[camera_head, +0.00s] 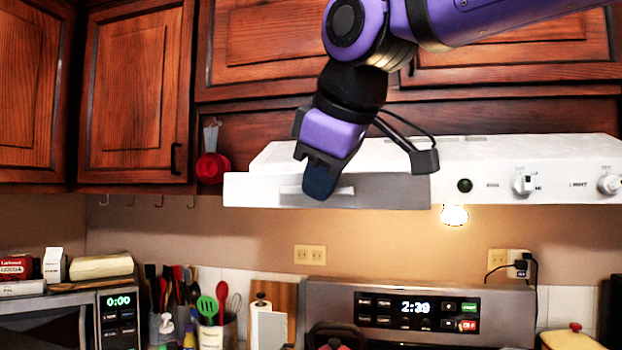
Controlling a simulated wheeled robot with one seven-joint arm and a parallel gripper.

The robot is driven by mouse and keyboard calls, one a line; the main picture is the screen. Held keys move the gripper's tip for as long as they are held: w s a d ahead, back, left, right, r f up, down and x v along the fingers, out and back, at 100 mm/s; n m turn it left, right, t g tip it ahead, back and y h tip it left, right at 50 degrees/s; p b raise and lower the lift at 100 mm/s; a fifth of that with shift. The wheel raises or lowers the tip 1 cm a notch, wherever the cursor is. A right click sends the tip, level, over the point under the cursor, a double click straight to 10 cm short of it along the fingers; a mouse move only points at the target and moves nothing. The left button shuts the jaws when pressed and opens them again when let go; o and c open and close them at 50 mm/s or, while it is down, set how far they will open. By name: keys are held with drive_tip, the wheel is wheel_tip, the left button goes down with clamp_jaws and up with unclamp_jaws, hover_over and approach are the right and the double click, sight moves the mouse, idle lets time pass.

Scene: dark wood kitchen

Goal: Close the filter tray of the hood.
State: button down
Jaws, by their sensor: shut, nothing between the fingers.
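The white range hood (530,155) hangs under the wood cabinets at the right. Its filter tray (255,190) is at the left part of the hood front, with a light handle strip (346,190) across it. The tray front appears to stand a little forward of the hood; how far is hard to tell. My gripper (320,188) points down in front of the tray, with its fingers together and empty. It covers part of the tray front and the handle. Whether the fingertips touch the tray cannot be told.
Wood cabinets (135,90) are behind and above my arm. A red measuring cup (212,168) hangs left of the hood. A lit bulb (454,215) is under the hood. The stove panel (420,308), utensils (208,306) and a microwave (60,315) are below.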

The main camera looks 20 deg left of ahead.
drive_tip(key=w, duration=1.1)
drive_tip(key=w+a, duration=0.1)
drive_tip(key=w, duration=0.5)
drive_tip(key=shift+w+r, duration=0.1)
drive_tip(key=shift+w, duration=0.1)
drive_tip(key=shift+d, duration=0.1)
